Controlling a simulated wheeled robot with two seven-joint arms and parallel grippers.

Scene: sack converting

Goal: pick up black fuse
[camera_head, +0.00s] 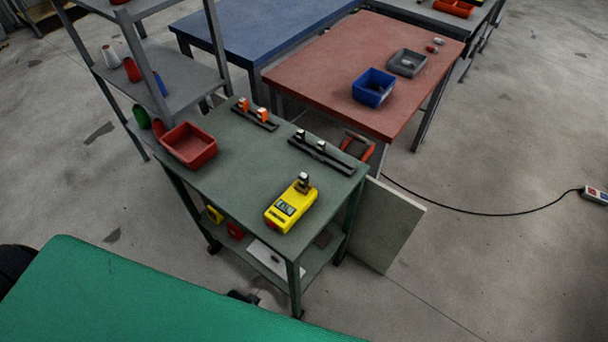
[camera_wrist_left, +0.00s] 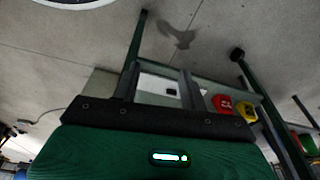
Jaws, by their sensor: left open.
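No thing is clearly the black fuse. A small dark piece (camera_head: 275,259) lies on a white sheet (camera_head: 264,252) on the lower shelf of the green cart (camera_head: 240,165); it also shows in the left wrist view (camera_wrist_left: 171,92). Small dark, pale-topped pieces (camera_head: 321,146) stand on a black rail (camera_head: 335,160) on the cart top. A similar piece (camera_head: 303,182) sits at the far end of a yellow meter (camera_head: 290,204). My left gripper (camera_wrist_left: 160,88) shows only in the wrist view, open and empty, its two dark fingers apart. My right gripper is not in view.
A red bin (camera_head: 188,146) and a rail with orange pieces (camera_head: 255,115) share the cart top. A grey shelf rack (camera_head: 170,75) stands at left. Behind is a red table (camera_head: 335,70) with a blue bin (camera_head: 373,88). A cable (camera_head: 480,212) crosses open floor at right.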

